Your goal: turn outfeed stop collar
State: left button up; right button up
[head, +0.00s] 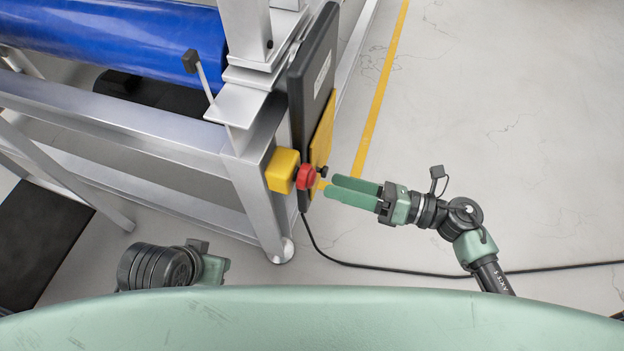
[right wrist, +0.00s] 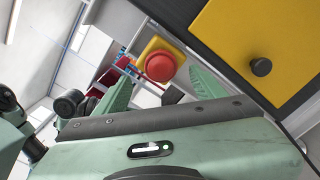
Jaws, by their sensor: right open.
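A red round stop button (head: 307,177) sticks out of a yellow box (head: 282,170) on the corner post of the metal frame. In the right wrist view the red button (right wrist: 160,66) shows in front of its yellow box (right wrist: 152,44), between my finger ends. My right gripper (head: 331,187) is open and empty, its two green fingers pointing left at the button, close to it. I cannot tell whether they touch it. A separate collar cannot be made out. Part of my left arm shows at lower left, but its jaws do not show.
A yellow panel (head: 321,130) with a black knob (right wrist: 261,67) is beside the button, on a dark upright board (head: 312,65). A blue roller (head: 120,32) lies across the frame. A black cable (head: 390,270) runs over the floor. The floor at right is clear.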

aim_at(315, 178)
jog(key=x, duration=0.6)
jog(key=shift+w+a, duration=0.15)
jog(key=shift+a, duration=0.05)
